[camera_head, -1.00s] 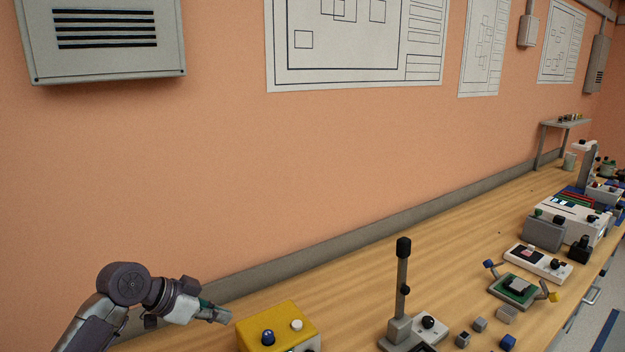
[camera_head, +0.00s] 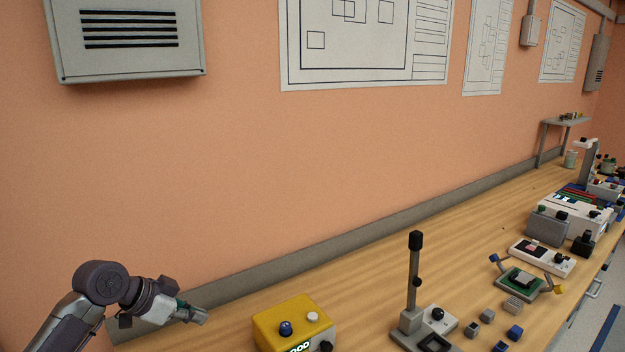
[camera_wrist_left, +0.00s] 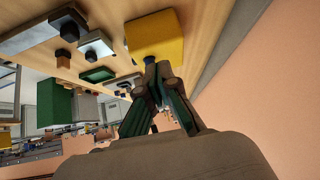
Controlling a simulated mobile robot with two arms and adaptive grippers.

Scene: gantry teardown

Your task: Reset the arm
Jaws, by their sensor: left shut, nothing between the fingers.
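My left gripper (camera_head: 204,317) is shut and empty, left of a yellow box (camera_head: 293,326) on the wooden bench and apart from it. The box has a blue button, a white button, a dark knob and a lit panel on its front, partly cut off by the picture's edge. In the left wrist view the shut fingers (camera_wrist_left: 152,68) show in front of the yellow box (camera_wrist_left: 157,37). My right gripper is not in view.
A grey stand with an upright post (camera_head: 413,275) is right of the box. Small blocks (camera_head: 487,316), a green board (camera_head: 520,281) and a white panel (camera_head: 542,257) lie farther right. The bench (camera_head: 365,268) is clear behind the box along the wall.

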